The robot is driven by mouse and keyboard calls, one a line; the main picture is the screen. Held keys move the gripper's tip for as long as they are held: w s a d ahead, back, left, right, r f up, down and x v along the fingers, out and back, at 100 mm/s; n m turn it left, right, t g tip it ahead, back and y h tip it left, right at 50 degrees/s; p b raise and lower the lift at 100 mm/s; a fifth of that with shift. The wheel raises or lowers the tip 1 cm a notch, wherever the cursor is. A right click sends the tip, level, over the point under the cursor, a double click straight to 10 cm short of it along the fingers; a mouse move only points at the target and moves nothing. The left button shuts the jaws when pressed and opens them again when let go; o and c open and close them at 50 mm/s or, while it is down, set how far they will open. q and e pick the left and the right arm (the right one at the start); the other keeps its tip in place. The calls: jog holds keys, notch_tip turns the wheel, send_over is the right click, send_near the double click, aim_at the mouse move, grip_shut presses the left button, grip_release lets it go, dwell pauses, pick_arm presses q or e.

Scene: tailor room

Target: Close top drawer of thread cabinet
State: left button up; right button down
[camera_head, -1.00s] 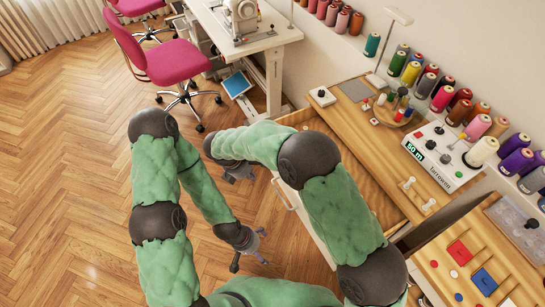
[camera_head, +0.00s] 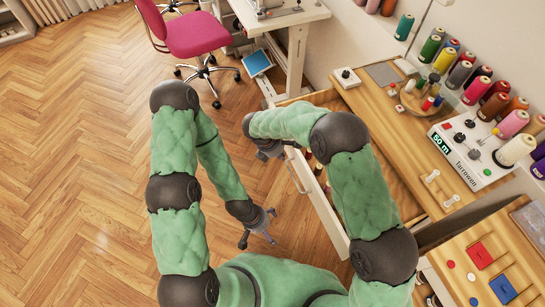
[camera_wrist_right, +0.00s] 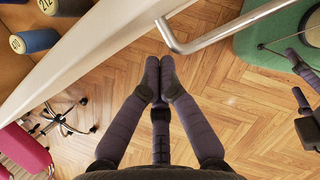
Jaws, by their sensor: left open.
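The thread cabinet's top drawer stands pulled out. Its white front (camera_head: 330,210) and bar handle (camera_head: 297,172) show beside my right arm, which hides part of the drawer. In the right wrist view the white front (camera_wrist_right: 90,50) runs diagonally, with the metal handle (camera_wrist_right: 215,32) at upper right. My right gripper (camera_head: 272,152) is beside the drawer's outer left end. In the wrist view its fingers (camera_wrist_right: 158,70) are together and empty, apart from the handle in the picture. My left gripper (camera_head: 262,228) is open and empty over the floor, left of the drawer front.
Thread spools (camera_wrist_right: 38,40) lie in the drawer. The wooden cabinet top (camera_head: 395,125) bears a winding machine (camera_head: 470,150) and spools. A white sewing table (camera_head: 290,20) and pink chair (camera_head: 195,35) stand beyond. The floor (camera_head: 75,180) at left is clear.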

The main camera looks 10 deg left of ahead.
jog(key=shift+w+d, duration=0.4)
jog(key=shift+d, duration=0.25)
jog(key=shift+d, duration=0.1)
jog(key=w+d+p, duration=0.1)
jog(key=w+d, duration=0.4)
jog(key=d, duration=0.2)
jog(key=w+d+p, duration=0.1)
jog(key=w+d, duration=0.5)
jog(key=d, duration=0.2)
jog(key=w+d+p, duration=0.1)
jog(key=w+d, duration=0.5)
jog(key=d, duration=0.2)
jog(key=shift+d+p, duration=0.15)
jog(key=shift+p, duration=0.2)
jog(key=shift+s+a, duration=0.25)
jog(key=shift+a, duration=0.15)
jog(key=shift+s+a, duration=0.85)
jog(key=shift+a, duration=0.3)
jog(key=p+v, duration=0.3)
jog(key=v, duration=0.7)
jog(key=shift+s+a+f, duration=0.1)
jog(key=shift+s, duration=0.05)
